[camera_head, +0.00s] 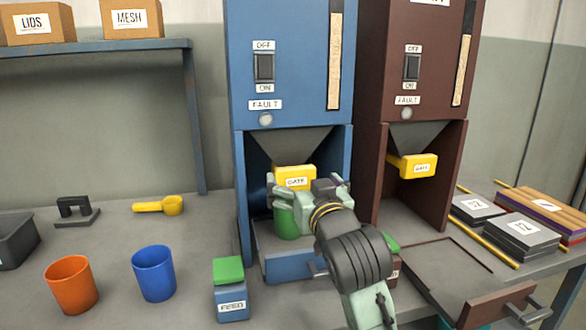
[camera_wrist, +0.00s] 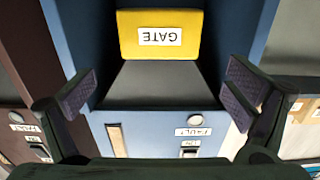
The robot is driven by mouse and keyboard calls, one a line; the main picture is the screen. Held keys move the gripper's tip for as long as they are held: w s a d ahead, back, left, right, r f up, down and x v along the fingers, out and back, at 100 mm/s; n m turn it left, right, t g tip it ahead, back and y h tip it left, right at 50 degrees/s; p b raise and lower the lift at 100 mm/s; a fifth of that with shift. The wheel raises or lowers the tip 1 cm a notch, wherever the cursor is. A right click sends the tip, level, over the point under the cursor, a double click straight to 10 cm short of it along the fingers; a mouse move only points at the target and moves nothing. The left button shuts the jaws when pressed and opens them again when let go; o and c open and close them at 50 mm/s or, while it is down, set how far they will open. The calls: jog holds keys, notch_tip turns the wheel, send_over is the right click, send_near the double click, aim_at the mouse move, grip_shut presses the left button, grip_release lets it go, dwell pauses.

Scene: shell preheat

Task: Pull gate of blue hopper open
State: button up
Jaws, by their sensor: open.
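The blue hopper (camera_head: 291,90) stands in the middle of the head view, with a dark funnel under its body. Its yellow gate (camera_head: 295,176), labelled GATE, sits below the funnel. In the wrist view the gate (camera_wrist: 160,36) appears upside down at the top, between and beyond my fingers. My gripper (camera_head: 306,190) is in front of the gate, and in the wrist view my gripper (camera_wrist: 160,95) has its fingers wide apart with nothing between them. I see no contact with the gate. A green cup (camera_head: 287,222) shows below the gate, partly hidden by my gripper.
A blue drawer (camera_head: 285,264) is under the hopper. A brown hopper (camera_head: 408,70) with its own yellow gate (camera_head: 418,166) stands at right. A green-topped FEED block (camera_head: 230,290), blue cup (camera_head: 153,273), orange cup (camera_head: 71,285) and yellow scoop (camera_head: 160,205) are on the bench at left.

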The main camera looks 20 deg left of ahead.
aim_at(296, 171)
jog(key=p+x, duration=0.1)
jog(key=x, duration=0.6)
jog(key=shift+w, duration=0.1)
jog(key=shift+c, duration=0.4)
